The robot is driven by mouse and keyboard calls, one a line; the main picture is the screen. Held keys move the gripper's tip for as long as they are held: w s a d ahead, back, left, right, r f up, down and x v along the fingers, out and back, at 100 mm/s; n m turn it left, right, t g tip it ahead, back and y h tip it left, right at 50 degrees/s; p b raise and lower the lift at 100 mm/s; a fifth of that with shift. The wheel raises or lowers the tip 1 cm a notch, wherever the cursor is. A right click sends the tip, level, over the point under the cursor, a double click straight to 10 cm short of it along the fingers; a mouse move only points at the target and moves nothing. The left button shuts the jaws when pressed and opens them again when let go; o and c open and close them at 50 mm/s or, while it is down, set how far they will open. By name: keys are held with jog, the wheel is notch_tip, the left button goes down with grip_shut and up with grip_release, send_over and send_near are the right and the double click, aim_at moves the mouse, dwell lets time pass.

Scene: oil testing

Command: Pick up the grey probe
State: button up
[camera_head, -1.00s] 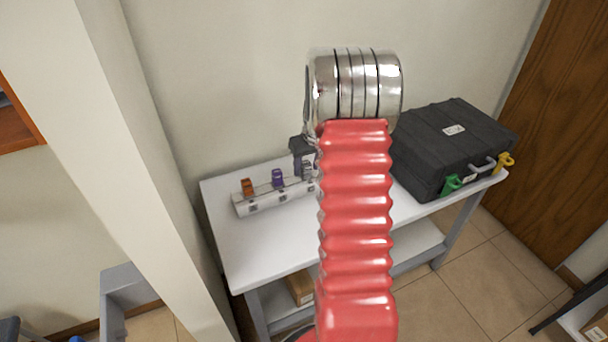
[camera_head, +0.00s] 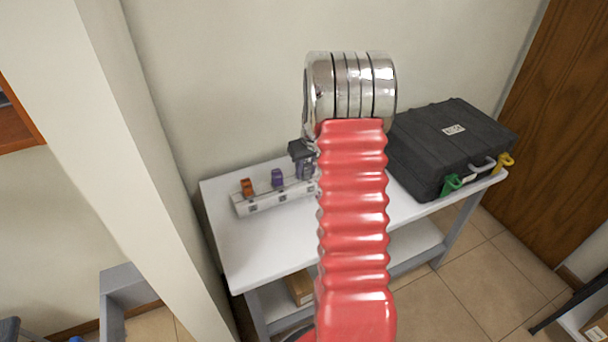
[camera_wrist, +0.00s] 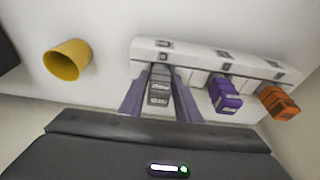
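The grey probe (camera_wrist: 159,88) sits in a white holder (camera_wrist: 152,46) on the table, beside a purple probe (camera_wrist: 223,95) and an orange probe (camera_wrist: 278,102). In the wrist view my gripper (camera_wrist: 161,80) has one finger on each side of the grey probe. The fingers look apart, with narrow gaps to the probe; contact is hard to tell. In the head view the holder (camera_head: 262,203), purple probe (camera_head: 277,178) and orange probe (camera_head: 247,187) show. My gripper (camera_head: 303,160) is at the holder's right end, partly behind my red arm, and the grey probe is not clearly visible there.
A yellow cup (camera_wrist: 68,60) stands left of the holder in the wrist view. A black case (camera_head: 455,145) with green and yellow tags lies on the right of the white table (camera_head: 245,245). The table's front left is clear. A wall is close behind.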

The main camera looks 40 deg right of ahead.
grip_shut()
notch_tip(320, 180, up, 10)
jog(key=shift+f, duration=0.15)
jog(key=shift+r, duration=0.2)
dwell(0.5)
dwell(0.5)
